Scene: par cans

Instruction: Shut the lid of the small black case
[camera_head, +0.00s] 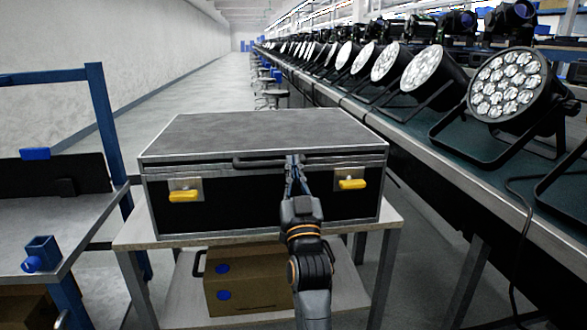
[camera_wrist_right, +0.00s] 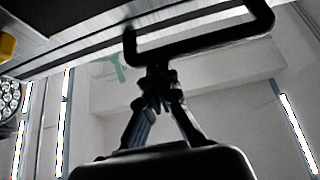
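The black case (camera_head: 230,210) has metal edges and two yellow latches, a left one (camera_head: 184,196) and a right one (camera_head: 351,184). It stands on a small pale table. Its grey-topped lid (camera_head: 262,132) lies flat over the case, down or nearly so; I cannot tell if a slight gap remains along the front seam. A black handle (camera_head: 262,162) juts from the front; it also shows in the right wrist view (camera_wrist_right: 205,45). My right gripper (camera_head: 294,163) is at the handle's right part, its fingertips together. Whether they pinch the handle is unclear. My left gripper is out of view.
A cardboard box (camera_head: 245,282) sits on the shelf under the case. A long bench with several stage lights (camera_head: 507,88) runs along the right. A blue-framed workbench (camera_head: 40,225) stands at the left.

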